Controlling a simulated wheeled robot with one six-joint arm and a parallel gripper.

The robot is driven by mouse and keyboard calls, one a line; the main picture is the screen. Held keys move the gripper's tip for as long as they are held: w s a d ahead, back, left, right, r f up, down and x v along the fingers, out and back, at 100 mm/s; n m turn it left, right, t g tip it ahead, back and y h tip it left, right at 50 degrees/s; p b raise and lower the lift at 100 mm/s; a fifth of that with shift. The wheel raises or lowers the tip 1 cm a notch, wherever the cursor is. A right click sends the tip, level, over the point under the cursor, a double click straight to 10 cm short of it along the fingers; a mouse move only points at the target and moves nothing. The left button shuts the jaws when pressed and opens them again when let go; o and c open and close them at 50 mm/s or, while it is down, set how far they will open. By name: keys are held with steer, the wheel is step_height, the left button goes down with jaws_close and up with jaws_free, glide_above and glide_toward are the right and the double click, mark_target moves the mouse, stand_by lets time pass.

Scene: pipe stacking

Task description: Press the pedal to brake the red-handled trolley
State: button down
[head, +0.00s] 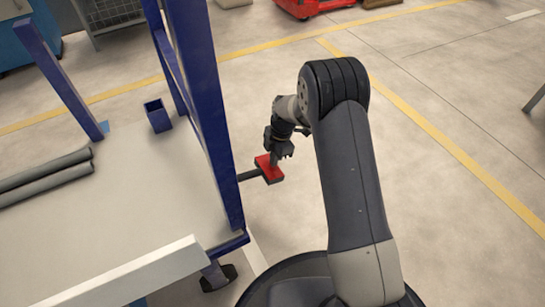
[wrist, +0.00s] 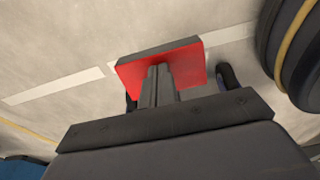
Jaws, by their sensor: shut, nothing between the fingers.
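The pedal (head: 275,176) is a red pad on a dark bar that sticks out from the right side of a trolley, low over the floor. The trolley has a pale deck (head: 130,205) and blue posts (head: 207,110); no red handle shows on it. My gripper (head: 274,158) points down at the pedal, its fingers shut and empty. In the wrist view the red pad (wrist: 194,65) lies right beyond my fingertips (wrist: 158,70), which overlap it. I cannot tell whether they touch or how far the pedal is pressed.
Two grey pipes (head: 45,178) lie on the deck at the left. A small blue bin-like socket (head: 157,116) stands at its far side. A caster (head: 217,277) shows under the near corner. A red machine (head: 312,6) stands far back.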

steer(key=shift+f, duration=0.55)
steer(key=shift+s+d+f, duration=0.1)
steer(key=shift+f, duration=0.1)
steer(key=shift+r, duration=0.1)
